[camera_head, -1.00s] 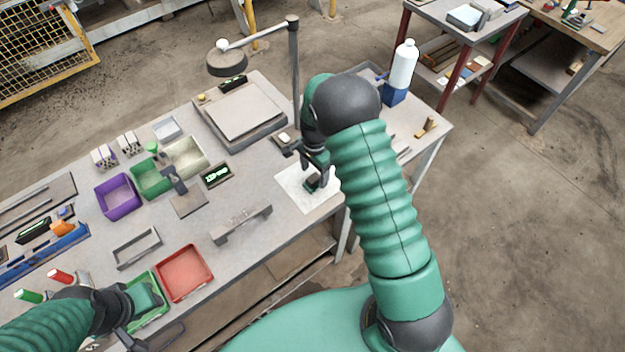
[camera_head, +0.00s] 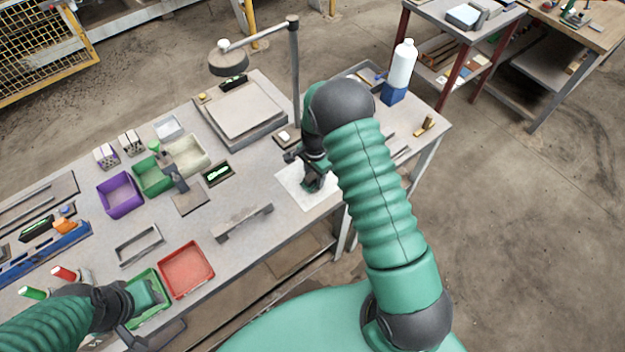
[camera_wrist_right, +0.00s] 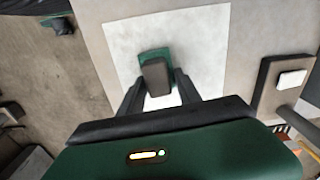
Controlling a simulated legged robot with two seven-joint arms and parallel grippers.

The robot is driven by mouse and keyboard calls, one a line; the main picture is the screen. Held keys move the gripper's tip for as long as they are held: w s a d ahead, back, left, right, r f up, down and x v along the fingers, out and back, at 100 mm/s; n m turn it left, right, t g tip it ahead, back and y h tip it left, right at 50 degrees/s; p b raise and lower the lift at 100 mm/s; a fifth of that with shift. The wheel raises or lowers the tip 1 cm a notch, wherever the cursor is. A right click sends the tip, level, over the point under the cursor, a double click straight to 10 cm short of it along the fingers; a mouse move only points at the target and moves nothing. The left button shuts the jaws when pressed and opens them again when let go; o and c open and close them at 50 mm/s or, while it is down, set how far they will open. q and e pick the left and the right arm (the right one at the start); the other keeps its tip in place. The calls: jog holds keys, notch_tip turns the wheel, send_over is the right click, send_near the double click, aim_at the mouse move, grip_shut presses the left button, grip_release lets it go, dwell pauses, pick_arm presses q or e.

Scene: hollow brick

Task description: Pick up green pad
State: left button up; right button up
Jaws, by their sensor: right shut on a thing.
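The green pad (camera_wrist_right: 153,56) shows in the right wrist view as a small green piece with a dark grey block on it, over a white sheet (camera_wrist_right: 205,40). My right gripper (camera_wrist_right: 158,88) is shut on the pad, with one finger on each side of the dark block. In the head view my right gripper (camera_head: 313,186) is low over the white sheet (camera_head: 292,178), and it mostly hides the pad. I cannot tell whether the pad touches the sheet. My left gripper (camera_head: 150,310) is at the lower left by a green tray (camera_head: 152,318); its fingers are not clear.
A red tray (camera_head: 186,268), a metal bracket (camera_head: 242,222) and a small black display (camera_head: 217,172) lie left of the sheet. A lamp post (camera_head: 295,75) stands behind my right gripper. A white bottle (camera_head: 402,64) stands at the back right.

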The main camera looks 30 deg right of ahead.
jog(key=shift+d, duration=0.15)
grip_shut()
jog(key=shift+d+r, duration=0.15)
jog(key=shift+r, duration=0.25)
notch_tip(320, 180, up, 2)
jog(key=shift+r+b, duration=0.15)
jog(key=shift+b, duration=0.4)
jog(key=s+a+r+b, duration=0.1)
jog(key=s+a+b, duration=0.1)
jog(key=s, duration=1.3)
jog(key=shift+s+a+r+b, duration=0.3)
jog(key=shift+s+a+r, duration=0.1)
jog(key=shift+a, duration=0.3)
